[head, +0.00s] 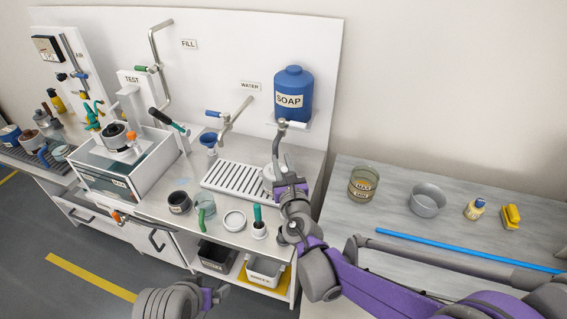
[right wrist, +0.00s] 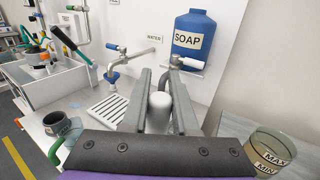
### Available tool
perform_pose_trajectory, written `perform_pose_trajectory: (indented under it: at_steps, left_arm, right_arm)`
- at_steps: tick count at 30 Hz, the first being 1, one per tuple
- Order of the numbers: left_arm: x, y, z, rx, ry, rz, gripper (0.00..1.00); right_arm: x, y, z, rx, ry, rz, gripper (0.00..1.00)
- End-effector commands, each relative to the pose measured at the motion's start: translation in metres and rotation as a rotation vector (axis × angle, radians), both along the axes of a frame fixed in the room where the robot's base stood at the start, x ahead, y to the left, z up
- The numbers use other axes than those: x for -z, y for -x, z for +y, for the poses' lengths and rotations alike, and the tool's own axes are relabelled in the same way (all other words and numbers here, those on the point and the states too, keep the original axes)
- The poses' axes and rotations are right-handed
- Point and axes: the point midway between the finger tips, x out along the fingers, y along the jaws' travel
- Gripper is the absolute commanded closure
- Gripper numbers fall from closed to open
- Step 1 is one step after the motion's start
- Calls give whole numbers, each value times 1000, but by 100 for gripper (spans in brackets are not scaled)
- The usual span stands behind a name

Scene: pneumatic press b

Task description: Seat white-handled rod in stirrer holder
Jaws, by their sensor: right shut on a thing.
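My right gripper (head: 278,160) is over the right part of the white bench, near the drain grate. In the right wrist view my right gripper (right wrist: 159,95) is shut on a white, round-topped cylinder (right wrist: 160,112), which looks like the handle of the white-handled rod. Its lower part is hidden by the gripper. A small white holder (head: 258,232) stands at the bench's front edge with a green-handled rod (head: 257,213) upright in it. It looks like the stirrer holder.
A white ring-shaped dish (head: 234,220), a green-handled mug (head: 206,208) and a dark cup (head: 179,203) stand left of the holder. The blue soap bottle (head: 293,93) and its tap are behind my gripper. A grey side table (head: 395,172) holds a glass beaker (head: 363,183) and a bowl (head: 428,199).

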Motion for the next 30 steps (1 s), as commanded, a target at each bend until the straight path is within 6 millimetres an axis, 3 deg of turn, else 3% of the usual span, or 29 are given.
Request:
perform_pose_trajectory:
  at_steps: [5,21,30]
  left_arm:
    - [-3,-2,0,0,0,-3,0]
    - [3,2,0,0,0,3,0]
    - [4,2,0,0,0,4,0]
  right_arm:
    - [-1,0,0,0,0,-1,100]
    - [47,0,0,1,0,0,100]
    - [58,0,-1,1,0,0,100]
